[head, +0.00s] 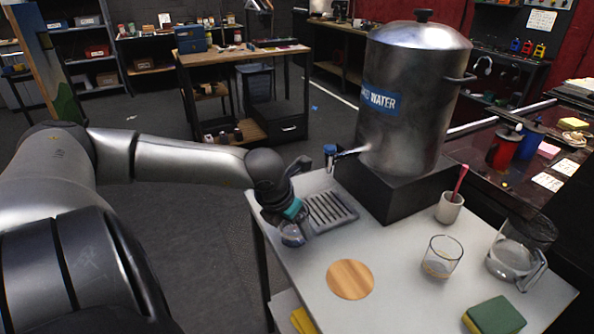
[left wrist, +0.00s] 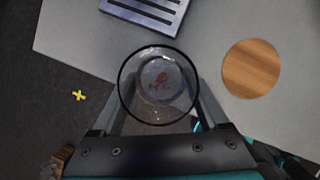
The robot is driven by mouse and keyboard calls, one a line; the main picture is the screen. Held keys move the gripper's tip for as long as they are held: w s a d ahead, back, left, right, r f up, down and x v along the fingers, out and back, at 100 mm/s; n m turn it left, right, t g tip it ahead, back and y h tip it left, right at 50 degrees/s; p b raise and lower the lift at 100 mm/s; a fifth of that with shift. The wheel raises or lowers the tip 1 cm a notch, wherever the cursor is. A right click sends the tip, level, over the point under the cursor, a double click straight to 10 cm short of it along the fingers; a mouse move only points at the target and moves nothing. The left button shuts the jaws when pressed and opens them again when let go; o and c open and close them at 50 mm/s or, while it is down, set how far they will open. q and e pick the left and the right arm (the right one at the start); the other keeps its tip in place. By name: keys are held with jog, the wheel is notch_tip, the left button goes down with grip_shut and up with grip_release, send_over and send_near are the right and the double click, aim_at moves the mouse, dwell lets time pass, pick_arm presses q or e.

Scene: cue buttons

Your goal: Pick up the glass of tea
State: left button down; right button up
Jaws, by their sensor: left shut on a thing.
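My left gripper (head: 299,219) is shut on a clear glass (head: 292,237) near the left edge of the white table, beside the metal drip grate. In the left wrist view, the round rim of the glass (left wrist: 158,86) shows from above between the two fingers. A small reddish mark with lettering shows inside it, and I cannot make out any liquid for sure. In the head view, my gripper hides part of the glass, so I cannot tell whether it touches the table. A second clear glass (head: 441,258) stands upright farther right. My right gripper is not in view.
A round wooden coaster (head: 350,279) lies on the white table (head: 400,304). The drip grate (head: 329,210) lies below the tap of a large metal water urn (head: 410,105). A cup with a red stick (head: 449,209), a glass jug (head: 516,255) and a green sponge (head: 495,316) are at right.

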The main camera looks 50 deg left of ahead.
aim_at(287, 240)
pick_arm(q)
jog(key=shift+s+d, duration=0.15)
jog(key=shift+s, duration=0.25)
jog(key=shift+s+d+r+p, duration=0.1)
jog(key=shift+s+r+p, duration=0.05)
jog(key=shift+s+p, duration=0.6)
jog(key=shift+s+d+p, duration=0.2)
jog(key=shift+s+p, duration=0.15)
jog(key=shift+p, duration=0.2)
jog(key=shift+s, duration=0.15)
